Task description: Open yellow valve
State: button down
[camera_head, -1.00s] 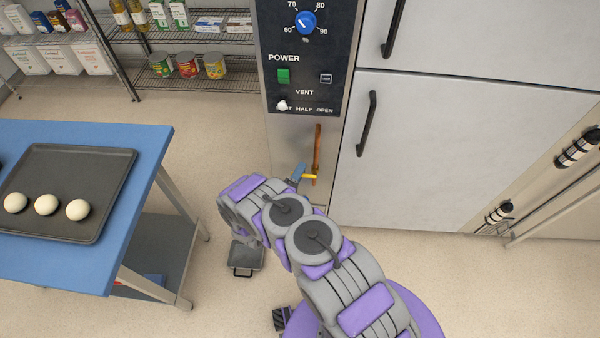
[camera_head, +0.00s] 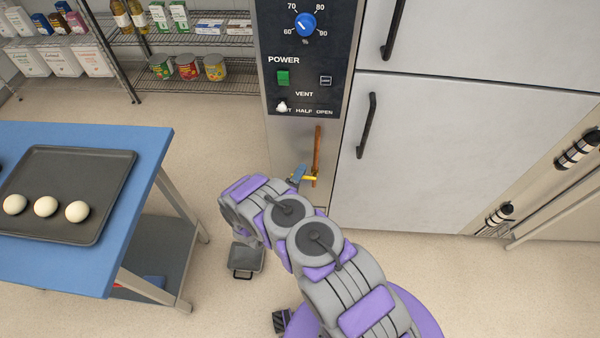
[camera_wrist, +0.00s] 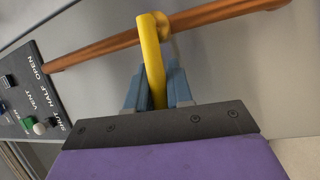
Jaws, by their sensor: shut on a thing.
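The yellow valve handle (camera_wrist: 152,60) is on a copper pipe (camera_wrist: 105,46) on the oven's steel front. In the wrist view the handle runs down from the pipe, between the two blue fingers of my gripper (camera_wrist: 158,90), which are shut on it. In the head view the handle (camera_head: 309,178) shows as a short yellow bar by the lower end of the pipe (camera_head: 317,150), with a blue fingertip (camera_head: 298,173) beside it. My arm hides the rest of the gripper in that view.
A control panel (camera_head: 305,60) with a blue knob is above the pipe. Grey oven doors (camera_head: 450,150) with black handles stand to the right. A blue table (camera_head: 140,165) with a dark tray (camera_head: 105,165) of dough balls is at left. A small dark pan-like object (camera_head: 246,258) lies on the floor.

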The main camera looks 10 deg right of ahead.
jog(key=r+m+g+p, duration=0.1)
jog(key=m+p, duration=0.1)
jog(key=p, duration=0.2)
jog(key=shift+s+d+r, duration=0.1)
jog(key=shift+r, duration=0.05)
jog(key=m+p, duration=0.1)
jog(key=m+y+p, duration=0.1)
jog(key=shift+d+r+g+p, duration=0.2)
jog(key=shift+r+g+p, duration=0.1)
jog(key=shift+m, duration=0.3)
jog(key=shift+s+f, duration=0.1)
jog(key=c, duration=1.3)
grip_release()
jog(key=shift+o, duration=1)
